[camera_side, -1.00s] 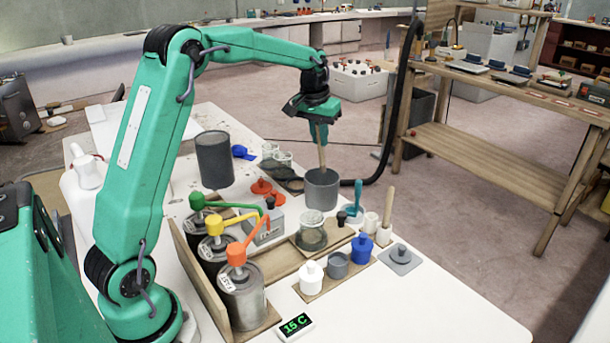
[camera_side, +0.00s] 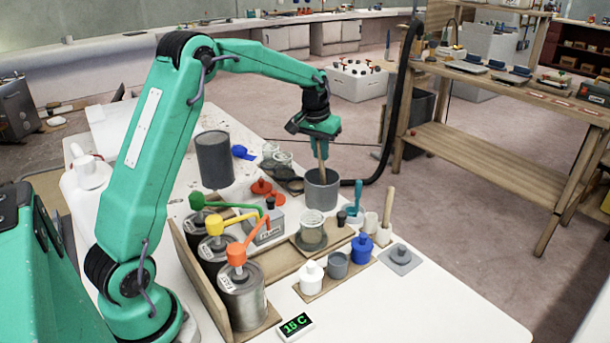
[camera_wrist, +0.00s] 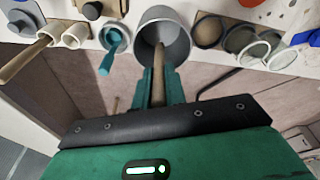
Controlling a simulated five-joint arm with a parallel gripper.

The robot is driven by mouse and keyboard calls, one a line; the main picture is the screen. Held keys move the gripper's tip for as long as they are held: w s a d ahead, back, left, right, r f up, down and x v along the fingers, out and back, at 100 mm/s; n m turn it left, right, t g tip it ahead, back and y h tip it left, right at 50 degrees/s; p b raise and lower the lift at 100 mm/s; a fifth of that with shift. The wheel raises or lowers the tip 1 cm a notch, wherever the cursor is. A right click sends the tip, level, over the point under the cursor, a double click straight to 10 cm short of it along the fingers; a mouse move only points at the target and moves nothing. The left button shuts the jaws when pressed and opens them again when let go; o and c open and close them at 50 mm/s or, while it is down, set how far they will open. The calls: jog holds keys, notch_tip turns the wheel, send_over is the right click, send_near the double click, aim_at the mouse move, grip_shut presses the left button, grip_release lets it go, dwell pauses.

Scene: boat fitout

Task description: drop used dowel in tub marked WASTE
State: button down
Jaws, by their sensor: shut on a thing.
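My gripper (camera_side: 320,137) is shut on a wooden dowel (camera_side: 322,160) and holds it upright. In the side view the dowel's lower end is inside the mouth of a grey tub (camera_side: 322,193). The wrist view shows the dowel (camera_wrist: 159,62) between my gripper's fingers (camera_wrist: 159,85), reaching into the grey tub (camera_wrist: 180,42). No WASTE marking can be read on this tub. A larger dark grey tub (camera_side: 214,162) stands to its left, also with no readable marking. Whether the dowel touches the tub's floor is hidden.
Canisters with green, yellow and orange pumps (camera_side: 240,290) stand in front left. A glass jar (camera_side: 312,230), a blue pot (camera_side: 361,248) and a wooden stick in a white holder (camera_side: 387,210) are close by. A black hose (camera_side: 395,120) hangs behind the tub.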

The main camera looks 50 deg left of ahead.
dwell(0.3)
jog(key=c, duration=1.4)
grip_release()
jog(key=shift+o, duration=0.2)
jog(key=shift+s+d+r, duration=0.1)
jog(key=shift+s+r, duration=0.15)
jog(key=shift+r, duration=1)
jog(key=shift+s+d+r, duration=0.1)
jog(key=shift+s+r, duration=0.1)
jog(key=shift+r, duration=1.05)
jog(key=shift+s+d+r, duration=0.1)
jog(key=shift+s+r, duration=0.15)
jog(key=shift+r, duration=1)
